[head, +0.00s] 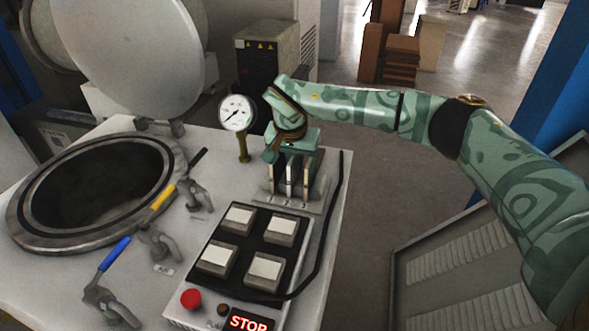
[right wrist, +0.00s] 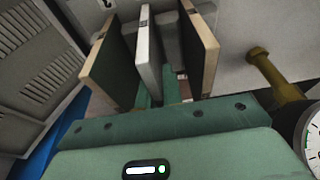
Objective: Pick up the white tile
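A small rack (head: 317,203) on the grey worktop holds three upright tiles side by side. The white tile (right wrist: 150,50) is the middle one in the right wrist view, with a darker, tan-edged tile (right wrist: 106,60) to its left and another tan-edged tile (right wrist: 207,50) to its right. My right gripper (head: 291,165) is directly over the rack, pointing down. In the right wrist view its green fingers (right wrist: 158,93) reach down on either side of the white tile. Whether they press on it cannot be told. My left gripper is not in view.
A control box (head: 210,285) with several white-topped buttons and a red knob (head: 191,299) stands in front of the rack. A pressure gauge (head: 237,113) rises to its left. A round opening (head: 172,170) with a raised lid (head: 130,50) and valve handles lie further left.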

